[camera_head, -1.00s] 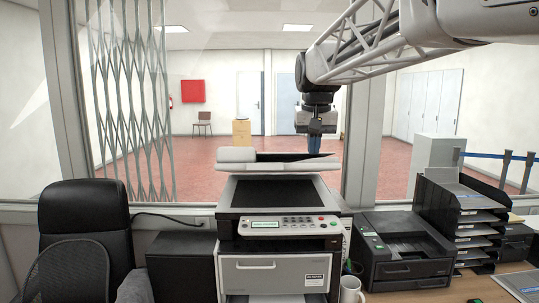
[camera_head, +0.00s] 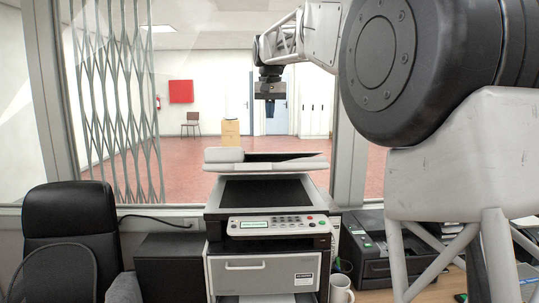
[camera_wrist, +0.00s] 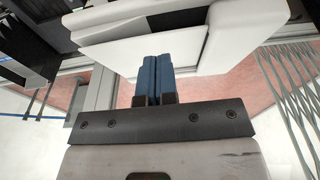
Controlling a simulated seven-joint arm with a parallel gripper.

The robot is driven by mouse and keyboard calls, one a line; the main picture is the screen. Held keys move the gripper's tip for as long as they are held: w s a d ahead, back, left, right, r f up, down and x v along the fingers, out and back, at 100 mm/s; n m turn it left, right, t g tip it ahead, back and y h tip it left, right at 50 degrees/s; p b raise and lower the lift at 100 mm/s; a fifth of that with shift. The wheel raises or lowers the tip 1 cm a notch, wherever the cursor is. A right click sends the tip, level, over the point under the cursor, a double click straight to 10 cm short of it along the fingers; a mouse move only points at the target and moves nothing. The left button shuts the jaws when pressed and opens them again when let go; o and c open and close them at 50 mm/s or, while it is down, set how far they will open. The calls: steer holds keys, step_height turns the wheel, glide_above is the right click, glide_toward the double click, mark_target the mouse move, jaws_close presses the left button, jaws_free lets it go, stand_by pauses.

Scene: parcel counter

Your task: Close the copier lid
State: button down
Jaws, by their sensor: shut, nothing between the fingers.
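The copier (camera_head: 263,235) stands on the counter in the middle of the head view. Its lid (camera_head: 228,156) is raised at the back, seen nearly edge-on, with the dark scanning bed (camera_head: 265,190) uncovered in front. My gripper (camera_head: 270,130) hangs fingers down, above the lid's middle in the picture and apart from it. Its blue fingers (camera_wrist: 152,75) are together, with nothing between them. In the wrist view the white lid (camera_wrist: 215,38) lies just beyond the fingertips. I cannot tell there whether they touch.
A black printer (camera_head: 370,262) stands right of the copier, partly behind my arm. A white mug (camera_head: 340,290) stands at the copier's front right. A black chair (camera_head: 70,225) is at left. A glass window and folding grille (camera_head: 110,110) are behind.

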steer(key=shift+f, duration=0.1)
stand_by(0.3)
steer(key=f, duration=1.2)
steer(key=shift+w, duration=0.35)
steer(key=shift+s+f, duration=0.25)
steer(key=shift+f, duration=0.5)
steer(key=shift+f, duration=0.1)
